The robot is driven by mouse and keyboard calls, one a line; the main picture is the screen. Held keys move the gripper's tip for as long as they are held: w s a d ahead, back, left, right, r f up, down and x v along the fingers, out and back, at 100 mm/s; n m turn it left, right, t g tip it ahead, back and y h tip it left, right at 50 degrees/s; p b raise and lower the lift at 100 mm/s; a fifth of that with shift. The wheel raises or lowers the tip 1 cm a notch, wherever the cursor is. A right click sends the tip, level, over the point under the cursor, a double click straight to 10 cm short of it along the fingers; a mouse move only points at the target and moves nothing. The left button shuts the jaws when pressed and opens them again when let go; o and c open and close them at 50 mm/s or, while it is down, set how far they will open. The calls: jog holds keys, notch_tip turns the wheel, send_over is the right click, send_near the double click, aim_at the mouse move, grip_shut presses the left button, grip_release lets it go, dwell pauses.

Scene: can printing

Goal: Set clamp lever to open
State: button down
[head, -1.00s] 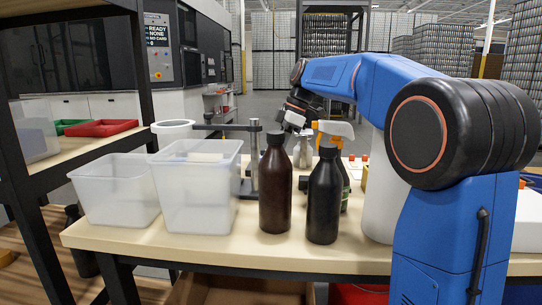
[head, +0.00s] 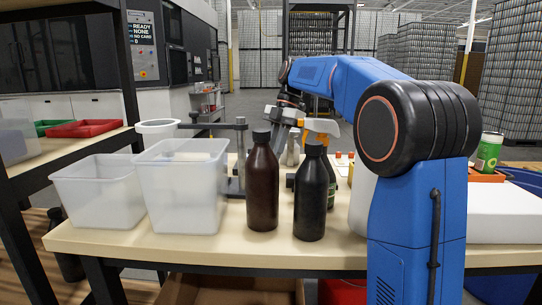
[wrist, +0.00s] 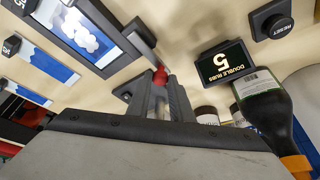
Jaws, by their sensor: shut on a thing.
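The clamp lever is a thin grey bar with a red tip (wrist: 160,75), beside the framed print screen (wrist: 86,30) in the wrist view. My gripper (wrist: 166,84) has its two dark fingers close together around the red tip, and looks shut on it. The lever's angle is hard to read from this view. In the head view, my blue arm reaches over the table; bottles and the arm hide most of the gripper and the clamp.
A brown bottle (head: 263,185) and a black bottle (head: 311,195) stand at the table's front. Clear bins (head: 183,190) stand left of them.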

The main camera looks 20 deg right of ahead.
dwell(0.3)
jog(key=c, duration=1.6)
grip_release()
jog(key=shift+d, duration=0.1)
jog(key=shift+v, duration=3.75)
